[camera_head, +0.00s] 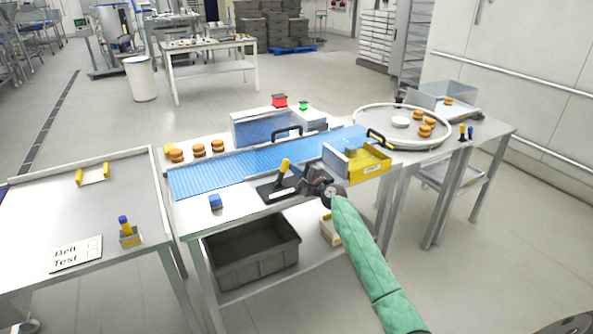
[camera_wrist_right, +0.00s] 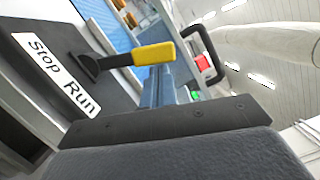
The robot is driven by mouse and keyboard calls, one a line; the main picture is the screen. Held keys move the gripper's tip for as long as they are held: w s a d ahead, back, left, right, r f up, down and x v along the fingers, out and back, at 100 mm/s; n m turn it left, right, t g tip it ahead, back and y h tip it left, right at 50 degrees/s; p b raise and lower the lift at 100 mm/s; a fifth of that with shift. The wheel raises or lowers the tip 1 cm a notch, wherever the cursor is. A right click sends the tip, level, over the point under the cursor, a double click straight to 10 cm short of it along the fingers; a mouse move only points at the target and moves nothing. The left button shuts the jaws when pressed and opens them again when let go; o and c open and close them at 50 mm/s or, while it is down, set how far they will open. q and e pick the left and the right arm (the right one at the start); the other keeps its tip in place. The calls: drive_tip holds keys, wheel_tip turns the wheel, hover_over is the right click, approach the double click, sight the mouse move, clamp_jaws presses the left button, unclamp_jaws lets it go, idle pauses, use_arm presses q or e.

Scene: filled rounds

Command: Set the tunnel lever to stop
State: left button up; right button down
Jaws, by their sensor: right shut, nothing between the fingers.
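The tunnel lever (camera_head: 284,167) has a yellow handle on a dark stem and stands on a black plate at the front edge of the conveyor table. It leans a little to the right in the head view. In the right wrist view the lever (camera_wrist_right: 140,57) stands beside a white label (camera_wrist_right: 56,75) reading "Stop" and "Run"; it tilts somewhat toward the Run end. My right gripper (camera_head: 306,180) is shut and empty, just right of the lever. Its dark finger (camera_wrist_right: 170,122) fills the lower wrist view; a gap to the handle shows there. My left gripper is not in view.
The blue belt (camera_head: 225,174) and blue tunnel (camera_head: 262,128) with black handle lie behind the lever. A yellow-sided bin (camera_head: 369,163) stands close right of my gripper. A grey crate (camera_head: 250,254) is on the shelf below.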

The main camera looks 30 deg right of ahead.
drive_tip(key=shift+a+r+n, duration=0.25)
drive_tip(key=shift+r+n, duration=0.05)
drive_tip(key=shift+n, duration=0.1)
drive_tip(key=shift+a+r+g+p, duration=0.1)
drive_tip(key=shift+a+g+p, duration=0.1)
drive_tip(key=shift+g+p, duration=0.15)
drive_tip(key=a+n+p, duration=0.1)
drive_tip(key=n, duration=0.1)
drive_tip(key=a+r+n+p, duration=0.1)
drive_tip(key=a+n, duration=0.1)
drive_tip(key=a+n+g+p, duration=0.1)
drive_tip(key=shift+s+a+r+n, duration=0.1)
drive_tip(key=shift+a+r+n, duration=0.1)
drive_tip(key=shift+r+n, duration=0.2)
drive_tip(key=shift+a+f+n+h+p, duration=0.1)
drive_tip(key=shift+a+n+h+p, duration=0.2)
drive_tip(key=shift+a+n+p, duration=0.25)
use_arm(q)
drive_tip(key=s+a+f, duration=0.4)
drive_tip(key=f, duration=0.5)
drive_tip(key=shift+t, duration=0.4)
use_arm(e)
drive_tip(key=shift+a+f, duration=0.15)
drive_tip(key=shift+a, duration=0.35)
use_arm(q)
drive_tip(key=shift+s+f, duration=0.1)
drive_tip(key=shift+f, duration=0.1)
